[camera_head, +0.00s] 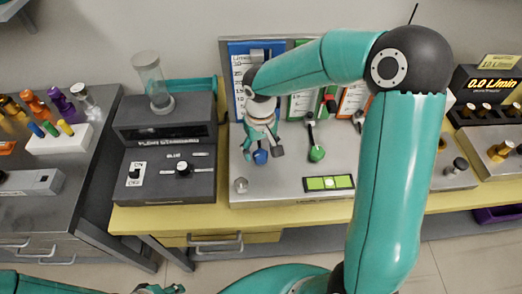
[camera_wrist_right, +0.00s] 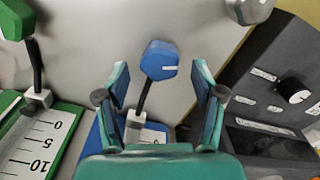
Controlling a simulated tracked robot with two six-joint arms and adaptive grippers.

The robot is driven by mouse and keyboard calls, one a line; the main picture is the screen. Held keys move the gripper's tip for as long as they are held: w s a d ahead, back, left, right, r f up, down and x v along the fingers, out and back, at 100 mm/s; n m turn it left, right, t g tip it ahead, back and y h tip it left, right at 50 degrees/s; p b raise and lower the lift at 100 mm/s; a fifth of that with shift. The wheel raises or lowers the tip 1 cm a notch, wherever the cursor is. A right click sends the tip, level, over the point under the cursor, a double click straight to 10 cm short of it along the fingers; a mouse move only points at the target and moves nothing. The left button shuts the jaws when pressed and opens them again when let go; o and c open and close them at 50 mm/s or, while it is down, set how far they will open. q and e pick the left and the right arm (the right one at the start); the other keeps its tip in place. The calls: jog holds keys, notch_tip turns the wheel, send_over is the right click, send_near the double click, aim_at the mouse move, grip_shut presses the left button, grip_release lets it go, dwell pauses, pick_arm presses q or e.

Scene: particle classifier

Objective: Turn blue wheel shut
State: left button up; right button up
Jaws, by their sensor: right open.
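The blue wheel is a faceted blue knob (camera_wrist_right: 160,60) with a white mark, on a black stem, in the right wrist view. It also shows in the head view (camera_head: 260,157), low in front of the blue scale panel (camera_head: 238,68). My right gripper (camera_head: 263,150) is open over it. In the wrist view its two teal fingers (camera_wrist_right: 162,78) stand on either side of the knob, with gaps visible on both sides. Part of my left gripper (camera_head: 160,289) shows at the bottom edge of the head view; its jaws are too cut off to read.
A green knob (camera_head: 316,154) on a black stem stands right of the blue one. A dark box with dials (camera_head: 165,184) stands left. My right arm hides part of the panel's right side.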

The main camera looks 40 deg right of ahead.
jog(key=shift+f, duration=1)
jog(key=c, duration=1)
jog(key=shift+d, duration=0.15)
jog(key=shift+c, duration=0.6)
